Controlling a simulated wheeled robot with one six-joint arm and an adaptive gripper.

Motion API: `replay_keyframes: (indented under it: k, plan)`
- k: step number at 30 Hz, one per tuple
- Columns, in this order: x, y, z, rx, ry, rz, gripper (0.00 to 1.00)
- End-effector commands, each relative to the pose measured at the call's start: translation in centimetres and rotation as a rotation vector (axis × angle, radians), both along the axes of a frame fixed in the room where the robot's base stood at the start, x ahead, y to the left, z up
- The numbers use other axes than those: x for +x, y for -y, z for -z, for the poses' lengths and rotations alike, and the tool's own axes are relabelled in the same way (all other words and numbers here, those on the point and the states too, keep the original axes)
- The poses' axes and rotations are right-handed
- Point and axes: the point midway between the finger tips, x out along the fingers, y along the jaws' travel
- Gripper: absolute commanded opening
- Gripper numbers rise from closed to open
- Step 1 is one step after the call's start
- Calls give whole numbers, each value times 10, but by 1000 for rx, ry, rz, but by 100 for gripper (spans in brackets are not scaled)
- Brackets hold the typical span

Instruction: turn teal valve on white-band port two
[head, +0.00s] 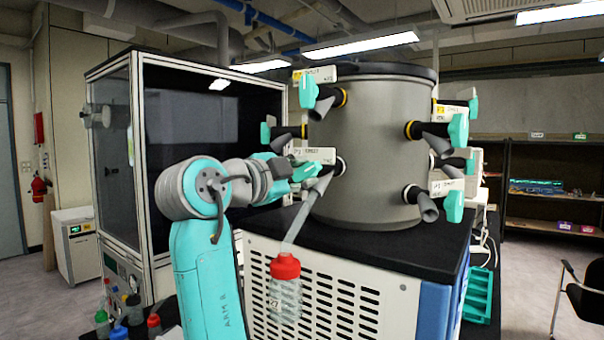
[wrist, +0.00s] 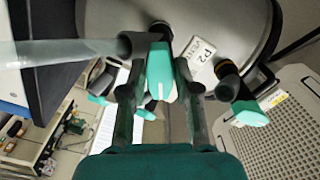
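The teal valve (head: 305,172) sits on the lower left port of the grey drum (head: 378,130), at a black stem with a white band (head: 339,165). A label beside it reads P2 in the wrist view (wrist: 201,56). In the wrist view the valve (wrist: 158,70) stands upright between the two fingers of my gripper (wrist: 155,82).
A glass-fronted cabinet (head: 205,150) stands behind my arm at left.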

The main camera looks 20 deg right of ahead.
Motion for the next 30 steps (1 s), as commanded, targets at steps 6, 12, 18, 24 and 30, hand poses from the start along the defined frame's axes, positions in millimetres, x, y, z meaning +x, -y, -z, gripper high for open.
replay_keyframes:
  k: [6,12,18,24,30]
  plan:
    - [2,3,0,1,1,-1,31]
    - [2,3,0,0,0,-1,14]
    - [2,3,0,0,0,0,0]
    - [2,3,0,-12,-17,0,0]
    - [2,3,1,-62,-86,0,0]
